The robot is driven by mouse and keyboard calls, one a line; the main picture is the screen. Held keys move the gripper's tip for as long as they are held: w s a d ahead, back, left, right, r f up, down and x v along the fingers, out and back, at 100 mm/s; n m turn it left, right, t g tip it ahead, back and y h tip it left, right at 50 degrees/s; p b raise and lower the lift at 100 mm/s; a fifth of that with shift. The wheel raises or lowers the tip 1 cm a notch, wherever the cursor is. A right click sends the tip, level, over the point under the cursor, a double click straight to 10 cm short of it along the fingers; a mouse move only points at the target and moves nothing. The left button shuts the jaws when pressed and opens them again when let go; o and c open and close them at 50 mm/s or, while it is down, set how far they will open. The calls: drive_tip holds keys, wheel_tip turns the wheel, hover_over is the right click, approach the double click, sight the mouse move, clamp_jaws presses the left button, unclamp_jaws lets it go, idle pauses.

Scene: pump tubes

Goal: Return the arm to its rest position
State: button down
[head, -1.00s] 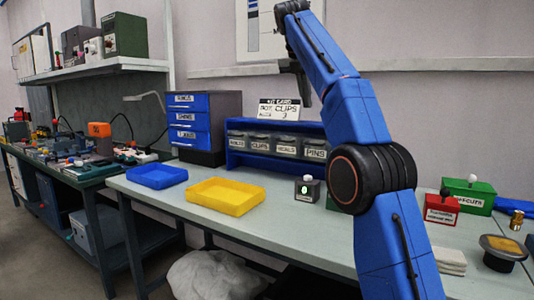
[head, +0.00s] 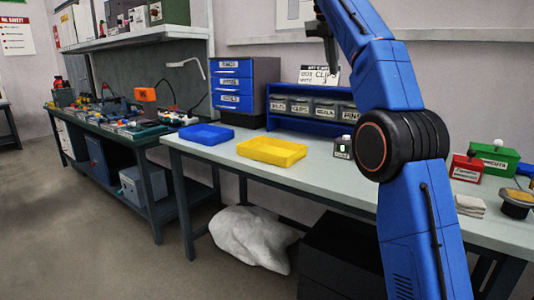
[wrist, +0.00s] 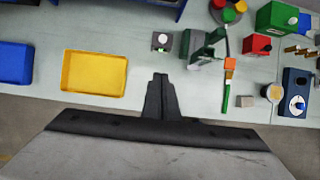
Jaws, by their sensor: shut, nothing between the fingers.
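My blue arm (head: 418,215) rises at the right of the head view, bent at a black round joint, with its upper part leaning up and left. My gripper (wrist: 160,78) shows in the wrist view as dark fingers closed together, with nothing between them. It hangs clear above the front part of the pale workbench (wrist: 200,100). In the head view, the dark end of the arm is partly cut off by the top edge.
A yellow tray (head: 272,151) and a blue tray (head: 207,134) lie on the bench. A blue bin rack (head: 310,108), a drawer cabinet (head: 236,92) and red and green boxes stand behind. A white sack (head: 250,238) lies on the floor; floor at left is clear.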

drive_tip(key=s+d+f+m+y, duration=0.1)
drive_tip(key=s+d+f+m, duration=0.2)
drive_tip(key=s+f+m, duration=0.35)
drive_tip(key=s+d+f+m, duration=0.2)
drive_tip(key=s+f+m, duration=0.2)
drive_tip(key=s, duration=0.6)
drive_tip(key=s+d+f+m+y, duration=0.1)
drive_tip(key=s+d+f+m, duration=0.2)
drive_tip(key=s+f+m, duration=0.4)
drive_tip(key=s+f+m+y, duration=0.1)
drive_tip(key=s+f+m, duration=1)
drive_tip(key=s+f, duration=1.3)
wheel_tip(320, 180, down, 4)
drive_tip(key=shift+s+d+f+t, duration=0.15)
drive_tip(key=shift+s+d+t, duration=0.1)
drive_tip(key=shift+t, duration=0.15)
drive_tip(key=c, duration=2.5)
unclamp_jaws()
